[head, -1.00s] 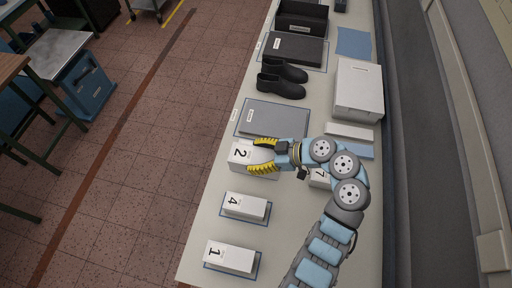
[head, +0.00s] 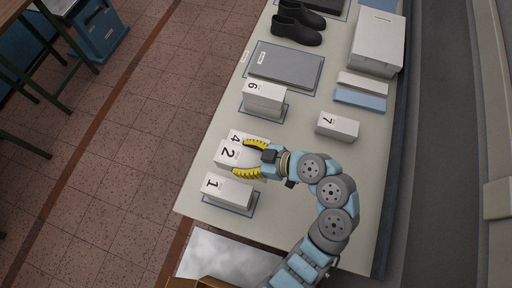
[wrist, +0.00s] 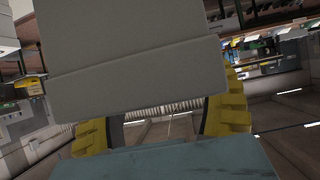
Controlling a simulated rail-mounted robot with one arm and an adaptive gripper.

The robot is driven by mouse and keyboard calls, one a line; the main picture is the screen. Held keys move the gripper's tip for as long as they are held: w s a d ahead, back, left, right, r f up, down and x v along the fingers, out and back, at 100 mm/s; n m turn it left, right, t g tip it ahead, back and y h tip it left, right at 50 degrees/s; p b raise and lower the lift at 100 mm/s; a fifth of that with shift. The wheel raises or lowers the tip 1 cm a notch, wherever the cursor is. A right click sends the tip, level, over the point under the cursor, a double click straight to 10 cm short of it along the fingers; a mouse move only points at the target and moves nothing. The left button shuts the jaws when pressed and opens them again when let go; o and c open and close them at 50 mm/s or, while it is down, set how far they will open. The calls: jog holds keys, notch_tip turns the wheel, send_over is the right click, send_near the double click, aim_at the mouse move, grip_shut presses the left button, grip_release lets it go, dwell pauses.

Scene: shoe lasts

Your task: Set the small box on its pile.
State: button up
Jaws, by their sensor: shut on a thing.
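My gripper (head: 252,158), with yellow ribbed fingers, is shut on a white box marked 2 (head: 232,154). In the wrist view a plain grey-white face of the box (wrist: 135,80) fills the upper middle, between the yellow fingers. In the head view the held box partly covers a white box marked 4 (head: 236,135). Box 1 (head: 227,190) lies on a blue-edged mat nearer the front. Whether the held box touches box 4 cannot be told. Box 6 (head: 264,92) stands on another mat further back. Box 7 (head: 338,126) stands on the bare table to the right.
A grey flat panel (head: 285,66) lies on a mat behind box 6. Black shoes (head: 297,25) and a large white box (head: 377,42) are further back. White and blue slabs (head: 358,97) lie right.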

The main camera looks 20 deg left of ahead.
jog(key=shift+s+a+f, duration=0.1)
jog(key=shift+s, duration=0.15)
jog(key=shift+w+a+f+p, duration=0.4)
jog(key=shift+w+a+f, duration=0.3)
jog(key=shift+w+f, duration=1.3)
jog(key=shift+w+a+f+p, duration=0.4)
jog(key=shift+w+a+f, duration=0.3)
jog(key=shift+w+f, duration=1.25)
jog(key=shift+w+a+f+p, duration=0.55)
jog(key=shift+w+f, duration=0.7)
jog(key=shift+w, duration=1.4)
jog(key=shift+a+f, duration=0.1)
jog(key=shift+f, duration=1.1)
jog(key=shift+f, duration=0.25)
jog(key=o, duration=1.2)
jog(key=shift+o, duration=0.2)
